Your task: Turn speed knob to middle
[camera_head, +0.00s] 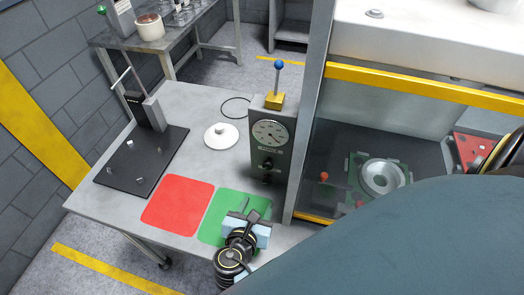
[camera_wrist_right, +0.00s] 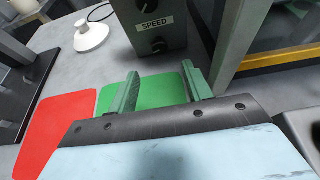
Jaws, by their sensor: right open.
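A grey control box (camera_head: 270,140) with a round dial stands on the table beside the machine frame. Its dark speed knob (camera_head: 267,165) is on the lower front. In the right wrist view, the SPEED label (camera_wrist_right: 153,24) is at the top, with one dark knob above it and another dark knob (camera_wrist_right: 158,44) below it. The knobs' pointer angles are too small to read. My right gripper (camera_head: 253,208) is open and empty over the green mat, in front of the box and apart from it. Its two green fingers (camera_wrist_right: 162,76) are spread in the wrist view. My left gripper is not in view.
A green mat (camera_head: 211,232) and a red mat (camera_head: 178,204) lie on the table. A white round object (camera_head: 221,136) sits left of the box. A black plate (camera_head: 115,165) with a post is farther left. The machine frame (camera_head: 305,140) stands close on the right.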

